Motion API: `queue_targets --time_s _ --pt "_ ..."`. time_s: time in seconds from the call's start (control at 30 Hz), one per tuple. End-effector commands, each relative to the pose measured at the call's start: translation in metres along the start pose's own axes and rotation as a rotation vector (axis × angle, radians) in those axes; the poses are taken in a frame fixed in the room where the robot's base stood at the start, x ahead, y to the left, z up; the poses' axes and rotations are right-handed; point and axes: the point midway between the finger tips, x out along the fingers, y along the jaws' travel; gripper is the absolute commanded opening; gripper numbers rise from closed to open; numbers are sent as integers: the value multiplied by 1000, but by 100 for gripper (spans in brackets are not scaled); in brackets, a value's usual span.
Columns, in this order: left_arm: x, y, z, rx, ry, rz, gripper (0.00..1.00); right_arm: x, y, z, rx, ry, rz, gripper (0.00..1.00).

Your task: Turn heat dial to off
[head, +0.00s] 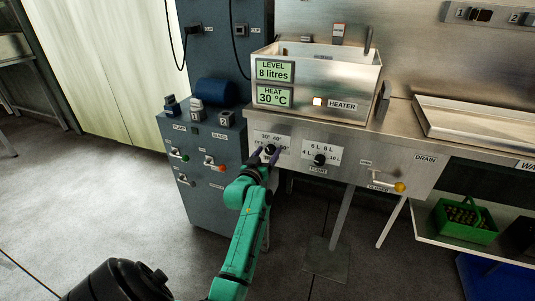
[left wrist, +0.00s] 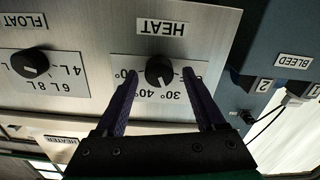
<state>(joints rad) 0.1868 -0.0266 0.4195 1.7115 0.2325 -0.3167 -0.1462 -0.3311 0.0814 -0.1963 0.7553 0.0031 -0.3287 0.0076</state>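The heat dial (head: 270,149) is a black round knob on a pale plate on the sink unit's front. In the left wrist view the dial (left wrist: 159,70) appears upside down, with the HEAT label and the 30° and 40° marks around it. Its exact pointer direction is hard to tell. My left gripper (head: 268,154) is at the dial. In the left wrist view its two dark fingers (left wrist: 160,76) are spread, one on each side of the knob, with gaps showing. The heat display (head: 274,95) reads 30 °C. My right gripper is not in view.
The float dial (head: 319,160) is close beside the heat plate. A drain lever with a yellow knob (head: 400,187) sticks out further right. The blue-grey cabinet (head: 205,180) with small levers stands at the left. A green crate (head: 465,222) sits on the lower right shelf.

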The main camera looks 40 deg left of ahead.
Motion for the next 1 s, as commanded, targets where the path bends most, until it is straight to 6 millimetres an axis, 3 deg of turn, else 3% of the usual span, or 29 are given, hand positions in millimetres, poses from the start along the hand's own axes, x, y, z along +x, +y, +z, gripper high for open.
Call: queue_targets --time_s 0.03,0.17,0.5,0.57,0.7,1.0 --pt "0 0 0 0 0 0 51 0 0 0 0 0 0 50" --pt "0 0 0 0 0 0 1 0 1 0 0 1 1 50" --pt "0 0 -1 -29 -1 0 0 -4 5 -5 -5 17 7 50" --pt "0 0 -1 -49 -1 0 0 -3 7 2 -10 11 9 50" --pt "0 0 -2 -118 -1 1 0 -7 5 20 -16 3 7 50" --pt "0 -1 -3 -359 -2 0 0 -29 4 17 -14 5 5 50"
